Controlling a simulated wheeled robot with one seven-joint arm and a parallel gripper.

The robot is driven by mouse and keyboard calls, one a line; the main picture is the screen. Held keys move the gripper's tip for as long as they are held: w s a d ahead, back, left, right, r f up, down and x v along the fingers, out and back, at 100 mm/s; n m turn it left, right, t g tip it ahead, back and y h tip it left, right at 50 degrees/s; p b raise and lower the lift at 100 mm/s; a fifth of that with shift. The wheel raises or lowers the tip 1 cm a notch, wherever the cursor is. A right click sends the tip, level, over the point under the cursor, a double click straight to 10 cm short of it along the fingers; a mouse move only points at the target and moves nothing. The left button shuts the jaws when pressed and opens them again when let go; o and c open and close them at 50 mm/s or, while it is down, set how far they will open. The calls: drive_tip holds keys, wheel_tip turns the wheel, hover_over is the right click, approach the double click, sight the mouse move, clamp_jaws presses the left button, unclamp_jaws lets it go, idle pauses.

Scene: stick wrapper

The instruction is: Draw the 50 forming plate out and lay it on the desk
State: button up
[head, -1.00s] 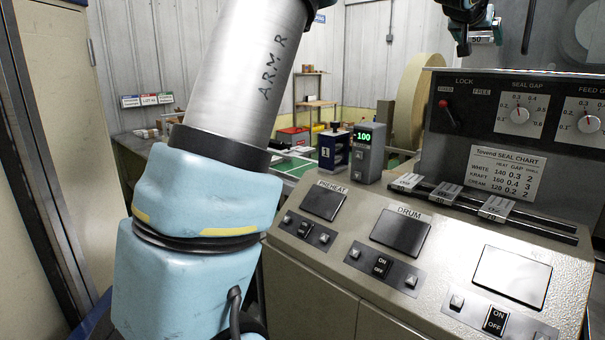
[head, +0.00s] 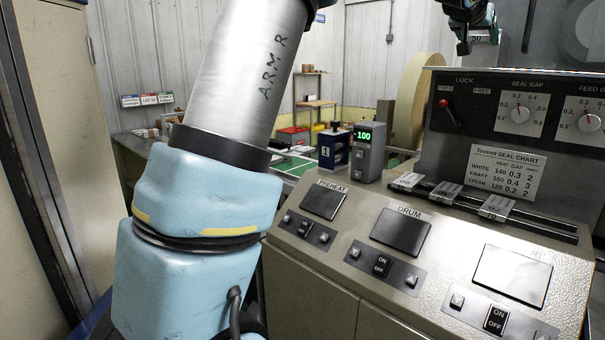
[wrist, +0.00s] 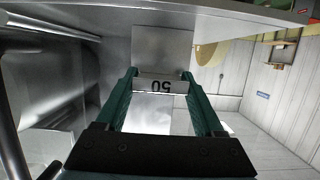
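The 50 forming plate (wrist: 163,48) is a flat grey metal piece with an upside-down "50" on its near edge in the wrist view. My gripper (wrist: 159,76) has two green fingers, one at each side of that labelled edge, and they appear shut on it. The far part of the plate runs up to a pale metal edge of the machine. In the head view my gripper (head: 477,36) is at the top right above the control panel, with the "50" label (head: 480,39) between its fingers. The desk is not clearly identifiable.
The sloped control console (head: 410,265) fills the lower right, with the dial panel (head: 520,130) behind it. Three small labelled blocks (head: 450,190) sit on rails there.

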drive_tip(key=c, duration=0.9)
drive_tip(key=shift+s+a+b, duration=1.5)
drive_tip(key=shift+s+a, duration=0.7)
drive_tip(key=shift+s, duration=0.25)
drive_tip(key=shift+s+a, duration=2.8)
drive_tip(key=shift+s, duration=0.1)
